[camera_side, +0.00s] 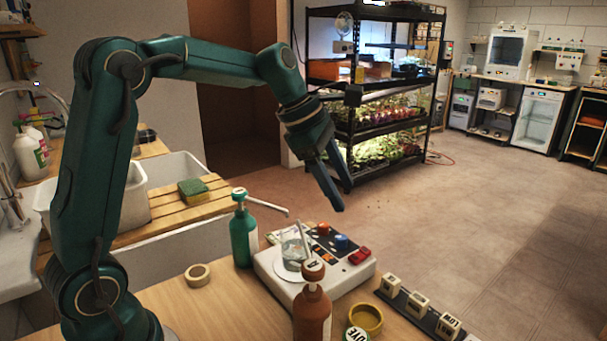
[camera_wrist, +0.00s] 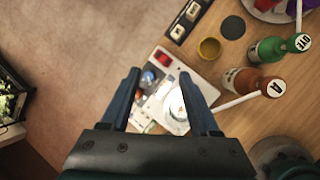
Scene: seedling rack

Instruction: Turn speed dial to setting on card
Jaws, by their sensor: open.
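A white stirrer-like unit (camera_side: 290,285) stands on the wooden bench. Its panel carries an orange-red knob (camera_side: 323,228), a blue knob (camera_side: 341,240) and a red switch (camera_side: 359,256). A clear beaker (camera_side: 293,250) stands on its plate. I cannot tell which knob is the speed dial. My gripper (camera_side: 338,196) is open and empty, above the panel and apart from it. In the wrist view my open fingers (camera_wrist: 160,76) frame the blue knob (camera_wrist: 148,78), red switch (camera_wrist: 163,58) and beaker (camera_wrist: 178,106). A block lettered LOW (camera_side: 448,326) sits on a dark strip; no setting card is clearly readable.
A green pump bottle (camera_side: 243,235) stands left of the unit, with a brown bottle (camera_side: 312,315) in front. A yellow-brown ring-shaped pot (camera_side: 366,318) and a tape roll (camera_side: 198,275) are on the bench. The space above the panel is clear.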

